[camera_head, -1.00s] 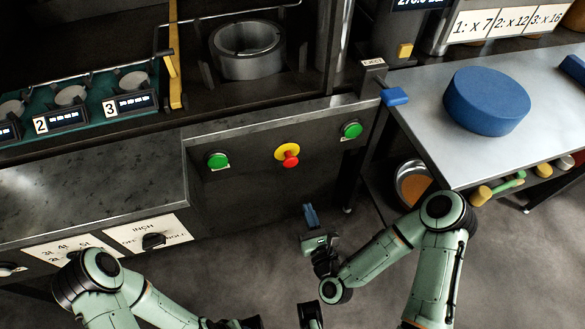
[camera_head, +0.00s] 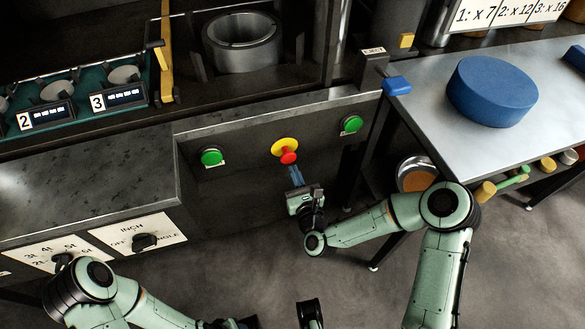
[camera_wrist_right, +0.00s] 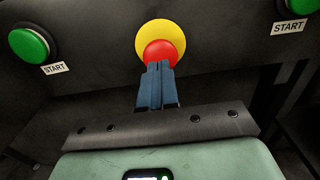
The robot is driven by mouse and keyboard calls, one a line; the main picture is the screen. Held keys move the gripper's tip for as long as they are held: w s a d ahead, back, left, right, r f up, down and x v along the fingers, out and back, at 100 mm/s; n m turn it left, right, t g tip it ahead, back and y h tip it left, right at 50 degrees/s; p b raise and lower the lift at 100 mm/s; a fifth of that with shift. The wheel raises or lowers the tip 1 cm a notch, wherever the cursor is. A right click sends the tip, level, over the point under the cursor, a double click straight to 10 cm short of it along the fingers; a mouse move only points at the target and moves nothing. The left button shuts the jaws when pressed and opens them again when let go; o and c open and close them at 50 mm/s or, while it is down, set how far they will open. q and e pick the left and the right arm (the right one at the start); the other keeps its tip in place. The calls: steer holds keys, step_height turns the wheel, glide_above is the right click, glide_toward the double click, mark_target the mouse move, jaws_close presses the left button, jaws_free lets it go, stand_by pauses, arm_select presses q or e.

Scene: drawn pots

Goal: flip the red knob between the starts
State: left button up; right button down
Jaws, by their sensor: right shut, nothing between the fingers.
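The red knob (camera_head: 289,157) sits on a yellow disc (camera_head: 284,146) on the dark front panel, between two green start buttons, the left one (camera_head: 211,157) and the right one (camera_head: 351,124). In the right wrist view the red knob (camera_wrist_right: 161,53) is straight ahead, its lower part hidden by the fingertips. My right gripper (camera_head: 295,174) is shut and empty, its blue fingers pointing up just below the knob; they also show in the wrist view (camera_wrist_right: 157,70). I cannot tell whether the tips touch the knob. My left arm is at the lower left, and its fingers are not clearly seen.
A grey table (camera_head: 430,100) with a blue disc (camera_head: 491,91) stands at the right. A blue block (camera_head: 397,85) is at its corner. A selector panel (camera_head: 138,241) is at the lower left. The floor before the panel is open.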

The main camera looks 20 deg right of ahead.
mark_target(288, 156)
arm_select(q)
steer(key=shift+w+a+f, duration=0.1)
steer(key=shift+w+f, duration=0.05)
steer(key=shift+w, duration=0.05)
arm_select(e)
steer(key=shift+w, duration=1.25)
